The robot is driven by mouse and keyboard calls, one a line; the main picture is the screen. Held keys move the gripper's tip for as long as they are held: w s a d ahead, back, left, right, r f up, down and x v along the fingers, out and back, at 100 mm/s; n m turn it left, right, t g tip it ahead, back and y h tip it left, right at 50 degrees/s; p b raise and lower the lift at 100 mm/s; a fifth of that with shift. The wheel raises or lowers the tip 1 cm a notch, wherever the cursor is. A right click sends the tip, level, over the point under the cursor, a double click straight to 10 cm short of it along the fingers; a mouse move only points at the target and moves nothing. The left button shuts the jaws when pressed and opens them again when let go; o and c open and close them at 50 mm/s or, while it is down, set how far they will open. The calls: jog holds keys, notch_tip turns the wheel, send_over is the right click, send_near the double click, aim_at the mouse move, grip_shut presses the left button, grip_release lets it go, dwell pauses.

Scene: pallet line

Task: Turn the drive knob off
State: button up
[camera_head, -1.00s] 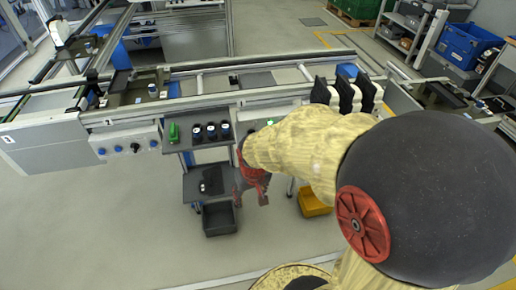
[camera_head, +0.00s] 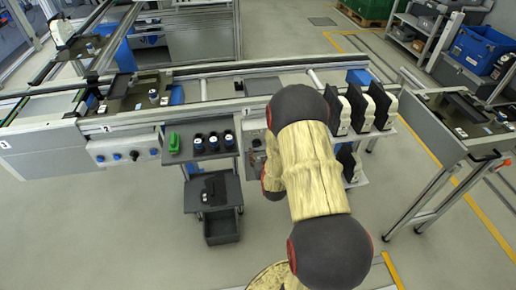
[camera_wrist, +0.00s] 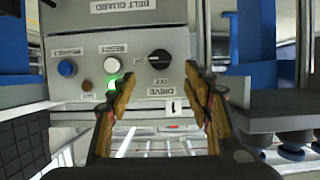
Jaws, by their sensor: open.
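The drive knob (camera_wrist: 159,57) is black and round on a grey control panel (camera_wrist: 140,40), with upside-down "DRIVE" and "OFF" labels below it in the wrist view. Its exact pointer direction is hard to tell. My gripper (camera_wrist: 160,74) is open and empty, its two worn yellow-brown fingers spread below and to either side of the knob. The fingers do not visibly touch the knob. In the head view my arm hides the gripper and most of this panel (camera_head: 254,140).
Beside the knob are a lit green lamp (camera_wrist: 113,83), a white button (camera_wrist: 112,65) and a blue button (camera_wrist: 66,68). Another knob box (camera_head: 124,149) is further left.

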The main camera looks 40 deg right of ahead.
aim_at(257, 146)
jog(key=b+x, duration=0.2)
jog(key=x, duration=0.5)
jog(key=shift+f, duration=0.1)
jog(key=shift+c, duration=0.7)
jog(key=c, duration=1)
